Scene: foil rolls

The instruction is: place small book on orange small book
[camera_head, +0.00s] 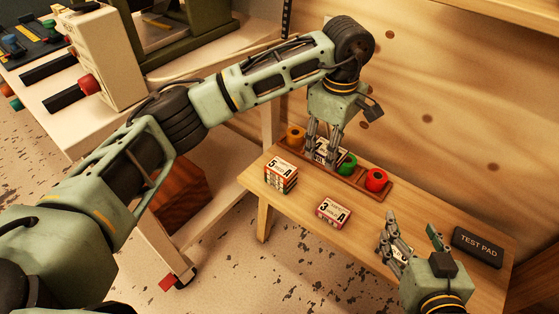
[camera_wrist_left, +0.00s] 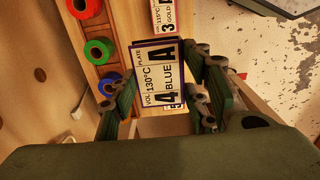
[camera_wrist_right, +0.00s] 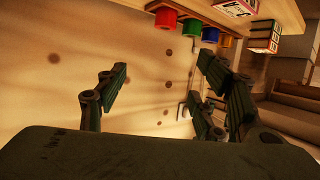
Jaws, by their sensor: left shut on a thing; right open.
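My left gripper (camera_head: 322,152) is shut on a small white-faced book with a dark blue edge, marked "4 BLUE A" in the left wrist view (camera_wrist_left: 158,82). In the head view it hangs by the roll tray, mostly hidden by the fingers. A small stack of books with a "5 A" face on top (camera_head: 281,175) stands left of the tray's front. A small book marked "3 A" (camera_head: 333,212) lies on the table; the left wrist view shows it as "3 GOLD" (camera_wrist_left: 166,16). I cannot tell which book is the orange one. My right gripper (camera_head: 413,236) is open and empty.
A wooden tray (camera_head: 350,182) holds orange (camera_head: 295,135), green (camera_head: 347,164) and red (camera_head: 376,180) rolls; a blue roll (camera_wrist_left: 108,88) shows in the left wrist view. A black "TEST PAD" (camera_head: 477,247) lies at the right.

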